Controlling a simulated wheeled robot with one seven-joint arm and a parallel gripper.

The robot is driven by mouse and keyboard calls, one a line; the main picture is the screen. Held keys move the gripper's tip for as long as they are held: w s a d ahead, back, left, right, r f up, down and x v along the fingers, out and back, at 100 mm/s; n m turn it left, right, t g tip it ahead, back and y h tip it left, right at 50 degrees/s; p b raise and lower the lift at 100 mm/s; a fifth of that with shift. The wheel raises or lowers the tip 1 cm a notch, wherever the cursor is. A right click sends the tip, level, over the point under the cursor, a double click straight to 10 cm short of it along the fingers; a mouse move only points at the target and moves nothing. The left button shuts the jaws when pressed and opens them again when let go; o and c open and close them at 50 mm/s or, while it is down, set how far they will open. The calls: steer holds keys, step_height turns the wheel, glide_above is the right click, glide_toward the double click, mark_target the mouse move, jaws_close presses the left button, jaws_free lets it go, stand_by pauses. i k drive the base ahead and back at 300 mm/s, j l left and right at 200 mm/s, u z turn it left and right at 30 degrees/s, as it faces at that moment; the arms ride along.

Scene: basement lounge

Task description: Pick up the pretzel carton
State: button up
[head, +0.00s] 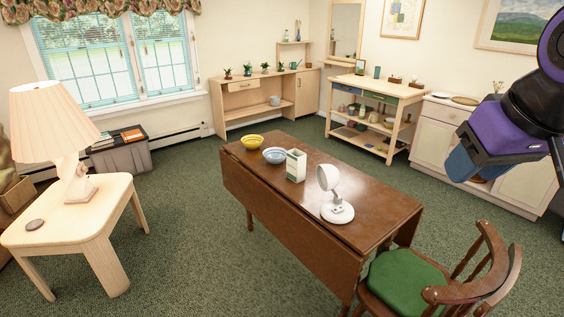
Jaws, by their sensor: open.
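A small white and green carton (295,166), likely the pretzel carton, stands upright on the brown drop-leaf table (385,213). Its label is too small to read. My gripper (466,168) is at the upper right of the head view, purple and black with bluish fingers. It is open, raised and well to the right of the carton, not touching it. Nothing shows between its fingers, though the gap is partly hidden.
A white round-headed device (337,198) stands right of the carton. A wooden chair (455,270) with a green cushion is at the table's near right. Carpet between the lamp table (75,218) and brown table is clear.

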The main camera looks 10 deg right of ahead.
mark_target(295, 159)
steer(key=i+j, duration=0.3)
steer(key=i, duration=0.15)
steer(key=i+j+u, duration=0.1)
steer(key=i+j, duration=0.15)
steer(key=i, duration=0.15)
steer(key=i+j, duration=0.25)
steer(key=i, duration=0.2)
steer(key=i+j+u, duration=0.1)
steer(key=i+j, duration=0.15)
steer(key=i, duration=0.2)
steer(key=i+j, duration=0.2)
steer(key=i, duration=0.2)
steer(key=u, duration=0.05)
